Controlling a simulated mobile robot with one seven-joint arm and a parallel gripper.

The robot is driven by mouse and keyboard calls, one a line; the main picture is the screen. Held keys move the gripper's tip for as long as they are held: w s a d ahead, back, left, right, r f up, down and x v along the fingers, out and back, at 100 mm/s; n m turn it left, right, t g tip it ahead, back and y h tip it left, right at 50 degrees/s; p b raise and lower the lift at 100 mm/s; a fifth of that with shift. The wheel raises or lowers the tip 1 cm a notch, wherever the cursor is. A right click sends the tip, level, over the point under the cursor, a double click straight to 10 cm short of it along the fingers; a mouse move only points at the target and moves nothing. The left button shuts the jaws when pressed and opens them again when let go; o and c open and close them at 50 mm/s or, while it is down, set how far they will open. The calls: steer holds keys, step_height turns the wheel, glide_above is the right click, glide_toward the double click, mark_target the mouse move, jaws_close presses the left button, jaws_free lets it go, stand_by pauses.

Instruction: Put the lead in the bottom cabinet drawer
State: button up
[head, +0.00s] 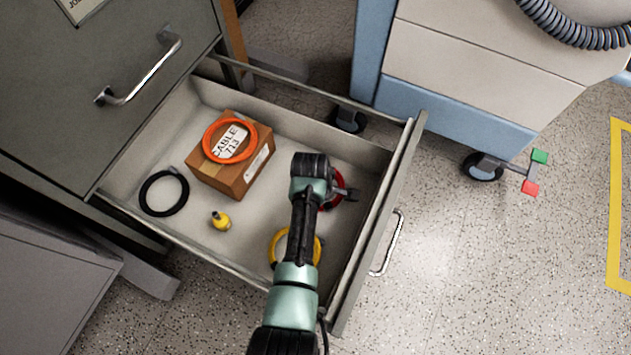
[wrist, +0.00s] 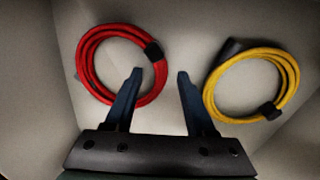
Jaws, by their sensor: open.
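The bottom cabinet drawer (head: 381,215) is pulled out, with several coiled leads in it. A red coil (head: 339,181) is partly hidden by my arm in the head view. A black coil (head: 148,205) lies at the drawer's left. An orange coil (head: 208,142) rests on a box.
A cardboard box (head: 225,177) with a cable label and a small yellow item (head: 221,221) are also in the drawer. The cabinet (head: 70,100) stands at the left. A wheeled cart (head: 450,75) stands behind the drawer. Bare floor (head: 500,260) lies to the right.

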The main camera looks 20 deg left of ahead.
step_height(320, 180, up, 11)
steer(key=s+p, duration=0.1)
steer(key=p, duration=0.7)
steer(key=shift+s+r, duration=0.15)
steer(key=shift+r, duration=0.05)
